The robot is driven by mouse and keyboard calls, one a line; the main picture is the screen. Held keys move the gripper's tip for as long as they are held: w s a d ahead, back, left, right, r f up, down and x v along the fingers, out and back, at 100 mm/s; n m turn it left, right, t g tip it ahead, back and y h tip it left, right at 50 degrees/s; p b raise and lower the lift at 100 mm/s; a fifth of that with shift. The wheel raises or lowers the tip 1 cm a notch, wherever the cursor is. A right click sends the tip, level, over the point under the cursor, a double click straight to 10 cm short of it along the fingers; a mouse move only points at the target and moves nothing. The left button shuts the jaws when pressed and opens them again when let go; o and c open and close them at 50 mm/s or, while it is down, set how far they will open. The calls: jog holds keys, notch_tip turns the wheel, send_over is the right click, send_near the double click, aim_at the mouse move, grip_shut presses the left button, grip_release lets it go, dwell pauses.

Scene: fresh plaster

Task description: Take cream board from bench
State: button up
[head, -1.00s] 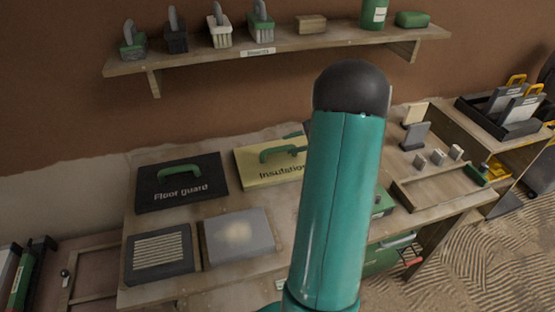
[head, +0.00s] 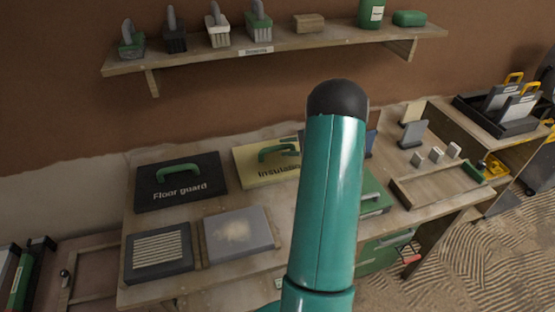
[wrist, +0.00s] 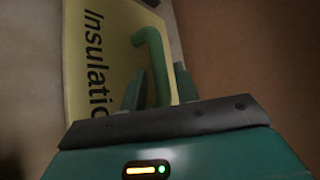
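The cream board (head: 247,172), printed "Insulation" and fitted with a green handle (head: 272,152), lies at the back of the bench (head: 300,205). My arm covers its right end in the head view. In the wrist view the cream board (wrist: 88,60) fills the upper left, with its handle (wrist: 152,45) reaching down between my fingers. My gripper (wrist: 158,72) is open, one finger on each side of the handle. I cannot tell whether either finger touches it.
A black "Floor guard" board (head: 180,192) lies left of the cream board. A ridged dark panel (head: 158,266) and a grey panel (head: 212,248) lie in front. A shelf (head: 300,42) with brushes hangs above. A wooden tray (head: 440,196) and small blocks are at right.

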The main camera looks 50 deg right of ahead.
aim_at(280, 148)
jog(key=x, duration=0.4)
jog(key=shift+w+a+f, duration=0.15)
jog(key=shift+w+f, duration=0.05)
jog(key=shift+f, duration=0.05)
grip_shut()
jog(key=shift+r, duration=0.1)
